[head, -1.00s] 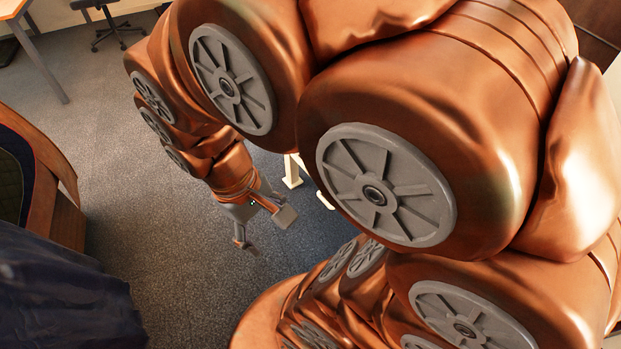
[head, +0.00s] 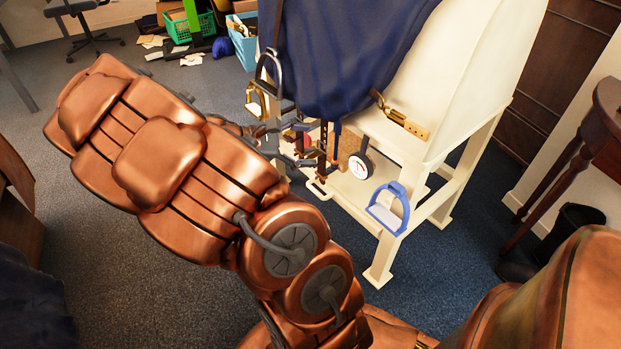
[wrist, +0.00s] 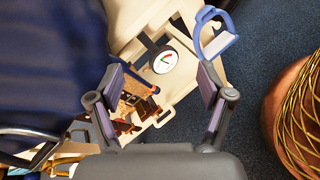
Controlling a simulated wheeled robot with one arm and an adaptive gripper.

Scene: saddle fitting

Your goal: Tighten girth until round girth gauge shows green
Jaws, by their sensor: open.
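The round gauge (head: 360,167) has a white face and dark rim and hangs at the front of the cream stand; it also shows in the wrist view (wrist: 165,61). Red and a little green show on its face, but I cannot tell the reading. Brown straps (head: 322,146) hang left of it, beside a tan block (head: 347,148); the straps also show low between my fingers in the wrist view (wrist: 127,124). My gripper (head: 303,145) is open at the left of the straps. In the wrist view its fingers (wrist: 161,70) are wide apart, with nothing gripped.
A dark blue cloth (head: 340,50) drapes over the cream stand (head: 470,90). A blue stirrup (head: 388,210) hangs right of the gauge, and a dark stirrup (head: 269,75) at left. A brown table (head: 605,110) stands at right. Open carpet lies at left.

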